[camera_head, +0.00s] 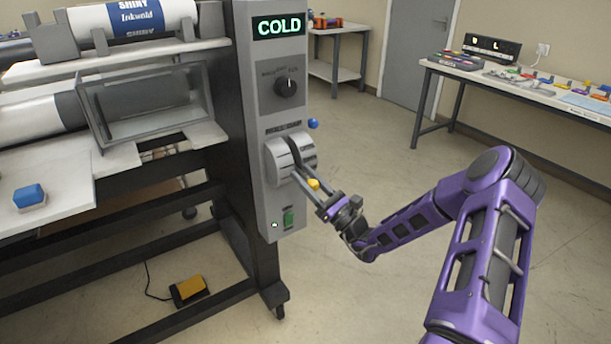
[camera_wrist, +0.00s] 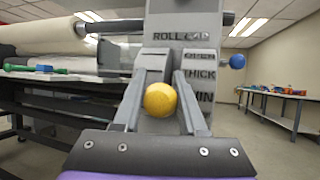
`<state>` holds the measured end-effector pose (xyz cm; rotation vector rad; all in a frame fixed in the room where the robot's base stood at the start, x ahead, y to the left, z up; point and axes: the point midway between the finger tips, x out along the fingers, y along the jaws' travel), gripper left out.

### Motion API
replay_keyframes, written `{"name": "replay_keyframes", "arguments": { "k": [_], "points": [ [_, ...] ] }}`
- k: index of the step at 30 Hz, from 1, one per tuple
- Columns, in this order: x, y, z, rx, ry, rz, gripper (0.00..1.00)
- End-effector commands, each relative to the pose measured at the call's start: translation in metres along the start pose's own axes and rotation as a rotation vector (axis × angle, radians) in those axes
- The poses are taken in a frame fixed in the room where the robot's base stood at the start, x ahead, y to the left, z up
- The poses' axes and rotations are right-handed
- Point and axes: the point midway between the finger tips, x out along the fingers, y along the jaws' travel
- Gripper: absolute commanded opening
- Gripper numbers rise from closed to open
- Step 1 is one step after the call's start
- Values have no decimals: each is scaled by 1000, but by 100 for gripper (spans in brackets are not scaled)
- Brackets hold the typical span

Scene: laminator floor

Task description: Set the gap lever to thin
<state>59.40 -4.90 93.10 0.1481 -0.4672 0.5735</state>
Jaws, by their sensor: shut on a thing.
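The gap lever's yellow ball knob (camera_head: 313,184) is in front of the grey drum-like lever housing (camera_head: 278,160) on the laminator's end panel. My gripper (camera_head: 306,181) reaches in from the lower right and is shut on the knob, one finger on each side. In the wrist view the yellow knob (camera_wrist: 160,99) shows between the fingers. The labels OPEN, THICK and THIN (camera_wrist: 200,97) run down the housing under ROLL GAP; THIN is the lowest and partly covered by a finger. I cannot tell which label the lever points to.
A blue ball knob (camera_head: 313,123) sticks out beside the panel above the lever. The panel also has a dark dial (camera_head: 286,86), a COLD display (camera_head: 279,25) and a green switch (camera_head: 289,218). A yellow foot pedal (camera_head: 190,288) lies on the floor. Open floor lies to the right.

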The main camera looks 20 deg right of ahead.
Motion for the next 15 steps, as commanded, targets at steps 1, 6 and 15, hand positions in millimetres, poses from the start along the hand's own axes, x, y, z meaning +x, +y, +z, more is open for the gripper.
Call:
{"name": "replay_keyframes", "arguments": {
  "k": [1,6,15],
  "points": [
    [-3,3,-3,7,7,5,0],
    [-3,4,-3,7,7,5,0],
    [-2,3,-2,5,4,4,71]
  ]
}}
